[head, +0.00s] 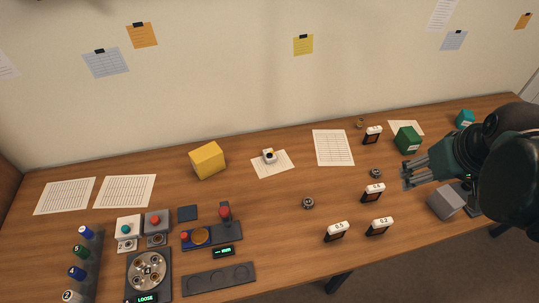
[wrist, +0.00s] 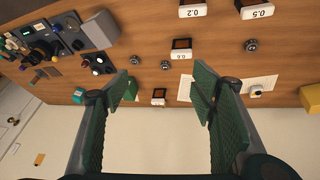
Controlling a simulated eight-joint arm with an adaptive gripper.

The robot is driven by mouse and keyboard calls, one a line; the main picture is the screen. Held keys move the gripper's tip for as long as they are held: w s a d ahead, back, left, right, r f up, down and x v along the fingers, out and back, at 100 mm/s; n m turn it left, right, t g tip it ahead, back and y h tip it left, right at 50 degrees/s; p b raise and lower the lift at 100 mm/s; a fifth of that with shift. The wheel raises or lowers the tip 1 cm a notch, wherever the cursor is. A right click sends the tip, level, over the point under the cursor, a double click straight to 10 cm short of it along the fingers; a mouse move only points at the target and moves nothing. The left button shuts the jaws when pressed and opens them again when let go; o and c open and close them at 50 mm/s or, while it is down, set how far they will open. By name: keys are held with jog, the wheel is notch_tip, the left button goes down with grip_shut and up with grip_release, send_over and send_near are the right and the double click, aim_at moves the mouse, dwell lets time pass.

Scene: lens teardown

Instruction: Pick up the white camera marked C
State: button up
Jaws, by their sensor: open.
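A small white camera-like block (head: 269,156) with a dark round front sits on a paper sheet (head: 285,170) near the middle back of the table. Its letter is too small to read. In the wrist view a small white object (wrist: 256,91) on paper at the right looks like the same one. My gripper (head: 406,173) is open and empty, over the right part of the table, well to the right of the white block. In the wrist view its two green fingers (wrist: 160,72) stand wide apart with nothing gripped between them.
A yellow box (head: 207,160) stands left of the white block. A green box (head: 407,139) and a grey block (head: 446,202) stand near my gripper. Several small dark stands with white labels (head: 373,191) and small metal rings (head: 308,203) lie between. Control panels (head: 148,272) fill the front left.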

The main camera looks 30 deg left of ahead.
jog(key=w+a+n+g+p, duration=0.15)
jog(key=w+a+n, duration=0.45)
jog(key=a, duration=0.6)
jog(key=n+g+h+p, duration=0.1)
jog(key=n+g+p, duration=0.3)
jog(key=n, duration=0.7)
send_over(269, 154)
jog(key=w, duration=0.1)
jog(key=shift+t, duration=0.35)
jog(key=f, duration=1.8)
jog(key=shift+w+d+f+p, duration=0.15)
jog(key=shift+d+f+p, duration=0.1)
jog(key=shift+p, duration=0.15)
jog(key=shift+s+a+f, duration=0.2)
jog(key=shift+a+f, duration=0.15)
jog(key=shift+a, duration=0.05)
jog(key=shift+f, duration=1.3)
jog(key=shift+f+b, duration=0.55)
jog(key=shift+f, duration=2.05)
